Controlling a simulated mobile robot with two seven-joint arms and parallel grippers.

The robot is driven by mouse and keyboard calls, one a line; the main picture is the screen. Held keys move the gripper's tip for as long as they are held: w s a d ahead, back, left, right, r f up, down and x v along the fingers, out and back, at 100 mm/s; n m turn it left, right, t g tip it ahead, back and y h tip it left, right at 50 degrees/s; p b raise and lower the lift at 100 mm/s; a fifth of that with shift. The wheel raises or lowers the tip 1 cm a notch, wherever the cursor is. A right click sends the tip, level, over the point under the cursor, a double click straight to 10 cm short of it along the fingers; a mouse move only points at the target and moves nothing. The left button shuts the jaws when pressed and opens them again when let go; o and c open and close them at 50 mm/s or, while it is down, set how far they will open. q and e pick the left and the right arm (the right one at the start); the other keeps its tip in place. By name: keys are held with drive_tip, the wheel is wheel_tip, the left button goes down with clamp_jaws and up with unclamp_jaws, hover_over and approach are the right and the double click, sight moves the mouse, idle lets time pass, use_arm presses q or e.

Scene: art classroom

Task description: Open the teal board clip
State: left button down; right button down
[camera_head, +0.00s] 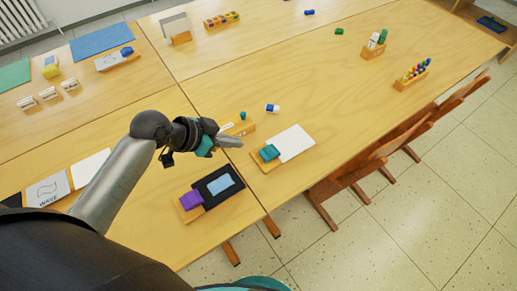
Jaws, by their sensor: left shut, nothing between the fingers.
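The teal board clip (269,153) sits on the left end of a small wooden board with a white sheet (293,143), on the table's near side. I cannot tell from this view whether the clip is open. My left gripper (238,142) is shut and empty. In the picture it is up and left of the clip, apart from it. My left arm comes in from the left and covers part of the table. My right gripper is not in view.
A black board with a purple clip (191,200) lies at the near edge. A wooden block (241,127) is behind my gripper, and a blue-and-white piece (272,108) lies beyond. Wooden chairs (360,165) stand along the right edge. The table's middle is clear.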

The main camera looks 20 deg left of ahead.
use_arm(q)
drive_tip(key=b, duration=0.3)
hover_over(262, 157)
drive_tip(key=s+a, duration=0.1)
drive_tip(key=s, duration=0.1)
wheel_tip(262, 157, down, 7)
drive_tip(key=f, duration=0.3)
drive_tip(key=shift+w+f+b, duration=0.25)
drive_tip(key=shift+w+b, duration=0.1)
drive_tip(key=shift+f, duration=0.45)
drive_tip(key=f+b, duration=0.1)
drive_tip(key=b, duration=0.1)
drive_tip(key=f+t+b, duration=0.1)
drive_tip(key=shift+s+a+h+b, duration=0.2)
drive_tip(key=shift+s+h+b, duration=0.1)
drive_tip(key=shift+h+b, duration=0.1)
drive_tip(key=shift+w+r+p, duration=0.15)
drive_tip(key=shift+r+p, duration=0.15)
drive_tip(key=shift+p, duration=0.05)
drive_tip(key=shift+r, duration=0.1)
